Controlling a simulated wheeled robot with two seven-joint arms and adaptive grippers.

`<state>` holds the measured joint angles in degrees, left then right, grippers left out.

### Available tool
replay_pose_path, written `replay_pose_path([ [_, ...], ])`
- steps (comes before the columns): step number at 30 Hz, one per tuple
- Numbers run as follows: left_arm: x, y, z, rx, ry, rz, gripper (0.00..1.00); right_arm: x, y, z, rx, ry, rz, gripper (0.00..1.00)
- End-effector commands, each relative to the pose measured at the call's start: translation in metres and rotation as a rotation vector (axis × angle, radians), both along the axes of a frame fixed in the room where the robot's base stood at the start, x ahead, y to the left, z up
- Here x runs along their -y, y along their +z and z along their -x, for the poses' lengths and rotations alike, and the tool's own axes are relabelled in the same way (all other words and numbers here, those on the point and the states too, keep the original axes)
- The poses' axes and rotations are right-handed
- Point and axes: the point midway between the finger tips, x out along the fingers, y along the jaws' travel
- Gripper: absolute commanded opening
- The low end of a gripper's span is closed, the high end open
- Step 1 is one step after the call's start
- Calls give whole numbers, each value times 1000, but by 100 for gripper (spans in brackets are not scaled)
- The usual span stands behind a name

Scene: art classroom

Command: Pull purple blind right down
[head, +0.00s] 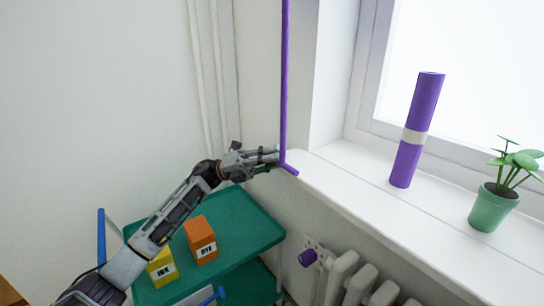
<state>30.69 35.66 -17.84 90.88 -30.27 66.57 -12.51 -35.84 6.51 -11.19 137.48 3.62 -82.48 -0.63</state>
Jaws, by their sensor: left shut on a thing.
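A thin purple rod (285,75) hangs straight down from the top of the head view, in front of the wall corner left of the window. Its lower end has a short purple crosspiece (290,169) near the left end of the windowsill. My left gripper (277,157) reaches in from the left and is shut on the rod's lower end, just above the crosspiece. The fingertips partly hide the contact. No blind cloth shows over the visible part of the window (465,65). My right gripper is not in view.
On the white windowsill (345,185) stand a purple roll (418,130) with a pale band and a potted plant (495,205). Below are a radiator (350,280) with a purple knob (308,257) and a green cart (250,225) holding INK (162,268) and DYE (201,239) boxes.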

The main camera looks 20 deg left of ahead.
Motion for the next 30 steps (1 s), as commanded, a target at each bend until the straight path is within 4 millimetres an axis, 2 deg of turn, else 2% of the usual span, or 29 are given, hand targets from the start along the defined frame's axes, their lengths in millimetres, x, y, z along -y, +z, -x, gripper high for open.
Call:
replay_pose_path([
  [8,0,-1,0,-1,0,-1,0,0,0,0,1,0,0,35],
  [9,0,-1,0,-1,0,-1,19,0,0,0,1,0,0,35],
  [13,0,-1,0,-1,0,-1,35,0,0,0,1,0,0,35],
  [24,-1,0,0,0,0,-1,35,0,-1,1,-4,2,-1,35],
  [30,-10,-5,0,-2,1,-1,35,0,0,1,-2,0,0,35],
])
